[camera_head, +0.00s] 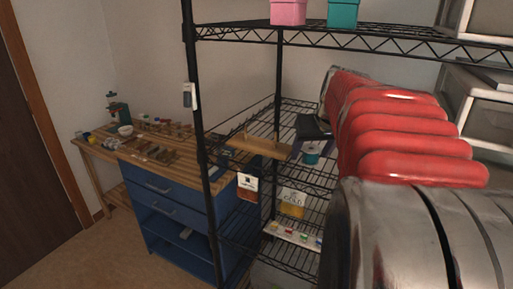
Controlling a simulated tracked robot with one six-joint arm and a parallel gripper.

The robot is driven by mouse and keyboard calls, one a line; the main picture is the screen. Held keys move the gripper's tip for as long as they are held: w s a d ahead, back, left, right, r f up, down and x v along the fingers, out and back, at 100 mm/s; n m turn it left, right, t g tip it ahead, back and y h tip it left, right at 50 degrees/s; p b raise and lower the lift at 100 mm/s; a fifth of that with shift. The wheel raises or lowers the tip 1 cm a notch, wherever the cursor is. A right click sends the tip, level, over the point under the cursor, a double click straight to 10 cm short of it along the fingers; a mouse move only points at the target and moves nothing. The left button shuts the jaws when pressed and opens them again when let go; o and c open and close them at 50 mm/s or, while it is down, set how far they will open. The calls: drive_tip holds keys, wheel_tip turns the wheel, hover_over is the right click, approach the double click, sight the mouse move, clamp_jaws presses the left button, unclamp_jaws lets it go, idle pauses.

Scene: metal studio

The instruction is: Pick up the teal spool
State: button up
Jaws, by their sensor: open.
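A small teal spool (311,157) with a pale top is on the black wire shelf, right of the middle of the view. My red ribbed arm reaches from the lower right toward the back of the shelf. A dark part at its far end, just above the spool, looks to be my gripper (312,142). It is open. Its fingertips are too small and dark to make out, and I cannot tell whether they touch the spool.
The black wire rack has an upright post (198,130) in front. A wooden board (258,146) lies left of the spool. Pink (288,12) and teal (342,13) boxes stand on the top shelf. A cluttered workbench with blue drawers (170,195) stands at left.

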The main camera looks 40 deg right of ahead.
drive_tip(key=shift+c, duration=0.5)
drive_tip(key=c, duration=1)
drive_tip(key=shift+r, duration=0.1)
